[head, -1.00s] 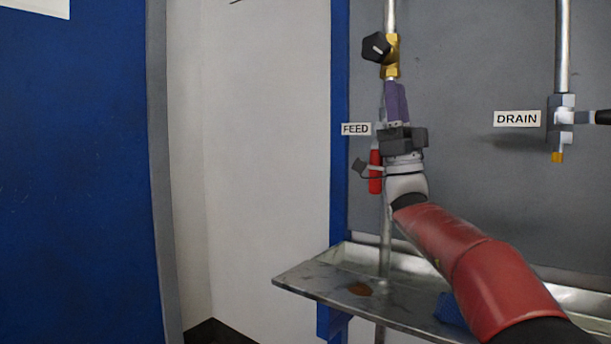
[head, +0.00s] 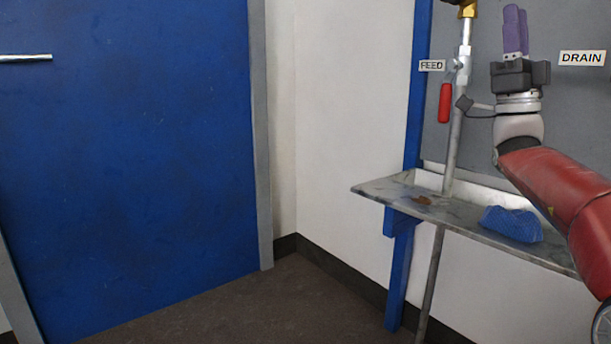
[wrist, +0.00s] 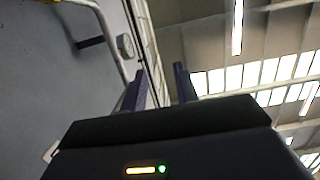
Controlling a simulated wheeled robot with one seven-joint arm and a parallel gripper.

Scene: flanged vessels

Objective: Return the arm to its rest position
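My gripper (head: 517,8) points up at the right of the head view, with its purple fingers in front of the grey panel (head: 572,105). It stands right of the feed pipe (head: 454,150), apart from it. In the wrist view the two fingers (wrist: 160,72) are spread with nothing between them. My red arm reaches in from the lower right. The feed valve's red handle (head: 445,103) hangs down beside the pipe, under the FEED label (head: 432,66).
A metal tray shelf (head: 385,190) with a blue cloth (head: 511,224) and a brown stain (head: 422,200) lies below the gripper. A DRAIN label (head: 582,58) is at the right. A blue door (head: 130,160) stands left. The floor (head: 270,305) in front is clear.

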